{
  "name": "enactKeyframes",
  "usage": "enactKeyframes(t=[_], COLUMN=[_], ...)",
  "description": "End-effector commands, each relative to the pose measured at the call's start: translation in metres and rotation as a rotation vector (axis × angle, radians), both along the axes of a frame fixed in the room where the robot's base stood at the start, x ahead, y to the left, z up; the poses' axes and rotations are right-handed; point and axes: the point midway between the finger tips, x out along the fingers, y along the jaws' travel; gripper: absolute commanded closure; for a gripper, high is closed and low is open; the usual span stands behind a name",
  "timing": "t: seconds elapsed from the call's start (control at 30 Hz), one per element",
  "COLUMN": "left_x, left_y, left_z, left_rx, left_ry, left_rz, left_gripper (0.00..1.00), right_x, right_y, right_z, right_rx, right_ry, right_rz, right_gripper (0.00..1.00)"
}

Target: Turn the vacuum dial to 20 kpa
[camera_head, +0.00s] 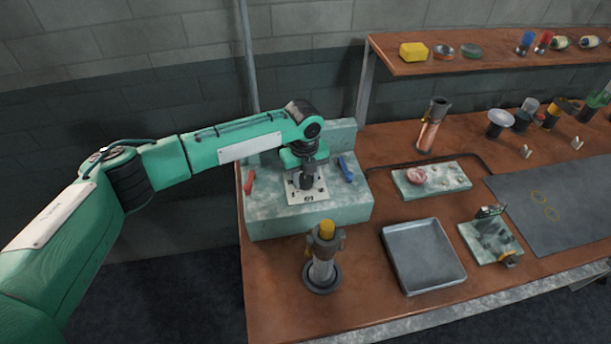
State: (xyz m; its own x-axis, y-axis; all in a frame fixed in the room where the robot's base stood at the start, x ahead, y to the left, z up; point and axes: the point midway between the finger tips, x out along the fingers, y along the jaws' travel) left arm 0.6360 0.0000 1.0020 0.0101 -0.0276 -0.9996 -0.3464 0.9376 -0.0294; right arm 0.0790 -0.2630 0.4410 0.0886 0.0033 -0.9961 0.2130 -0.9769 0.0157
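The vacuum station is a pale green block (345,212) at the left end of the brown bench. A white dial plate (295,192) with dark marks lies on its top, between a red lever (249,181) and a blue lever (345,169). My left gripper (307,186) points down over the middle of the plate, at the dark dial knob. The fingers and the knob merge into one dark shape. I cannot tell whether the fingers are closed on the knob, or read the dial setting. My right gripper is not in view.
A yellow-topped burner-like stand (322,258) is in front of the block. A grey metal tray (424,257) and a small green fixture (490,236) are to the right. A wooden shelf (500,52) holds several items. A dark mat (560,203) covers the right side.

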Motion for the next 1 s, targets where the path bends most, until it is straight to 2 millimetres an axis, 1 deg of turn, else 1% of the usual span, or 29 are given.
enactKeyframes(t=[0.27,0.47,0.67,1.0], left_x=[0.000,0.000,0.000,0.000], left_y=[0.000,0.000,-0.001,-0.002], left_z=[0.001,0.002,0.003,0.003], left_rx=[0.000,0.000,-0.001,-0.001], left_ry=[0.000,0.002,0.002,0.002], left_rz=[0.019,0.096,0.246,0.566], left_gripper=[0.85,0.85,0.85,0.85], right_x=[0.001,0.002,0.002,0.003], right_y=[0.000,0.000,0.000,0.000], right_z=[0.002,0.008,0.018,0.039], right_rx=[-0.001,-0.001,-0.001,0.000], right_ry=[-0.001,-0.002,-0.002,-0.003], right_rz=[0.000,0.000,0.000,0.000], right_gripper=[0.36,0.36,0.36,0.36])
